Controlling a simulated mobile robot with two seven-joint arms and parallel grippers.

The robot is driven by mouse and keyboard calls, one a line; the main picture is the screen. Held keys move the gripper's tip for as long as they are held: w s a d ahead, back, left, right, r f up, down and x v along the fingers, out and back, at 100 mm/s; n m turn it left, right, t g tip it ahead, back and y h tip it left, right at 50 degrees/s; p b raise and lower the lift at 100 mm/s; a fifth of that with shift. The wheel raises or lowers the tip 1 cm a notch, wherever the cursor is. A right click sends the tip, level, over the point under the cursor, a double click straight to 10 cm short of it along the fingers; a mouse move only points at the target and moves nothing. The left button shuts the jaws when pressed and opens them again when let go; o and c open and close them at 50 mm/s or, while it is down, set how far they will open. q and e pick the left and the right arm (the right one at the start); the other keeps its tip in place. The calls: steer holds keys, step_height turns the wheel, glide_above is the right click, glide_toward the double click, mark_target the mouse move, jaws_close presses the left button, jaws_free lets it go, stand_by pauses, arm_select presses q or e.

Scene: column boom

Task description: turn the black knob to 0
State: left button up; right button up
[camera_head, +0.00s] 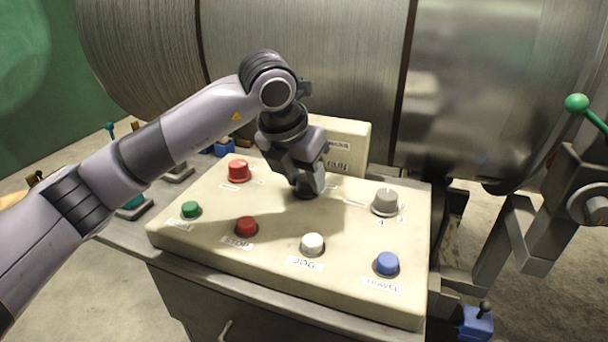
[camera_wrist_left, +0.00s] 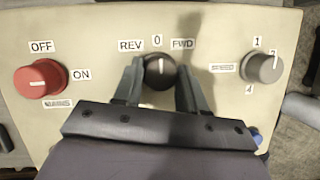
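The black knob (camera_wrist_left: 159,72) sits on the cream panel (camera_wrist_left: 222,93) between the REV and FWD labels. In the left wrist view its white line points up at the 0 label (camera_wrist_left: 157,40). My left gripper (camera_wrist_left: 160,76) has one finger at each side of the knob, and both look to be against it. In the head view my left gripper (camera_head: 307,188) reaches down onto the panel from above and covers most of the knob. My right gripper is not in view.
A red OFF/ON knob (camera_head: 238,170) and a grey SPEED knob (camera_head: 385,201) flank the black knob. Green (camera_head: 190,209), red STOP (camera_head: 246,226), white JOG (camera_head: 313,243) and blue TRAVEL (camera_head: 387,263) buttons line the front.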

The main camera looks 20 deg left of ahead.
arm_select(q)
steer(key=shift+o, duration=1.4)
steer(key=v, duration=0.7)
steer(key=shift+r, duration=0.15)
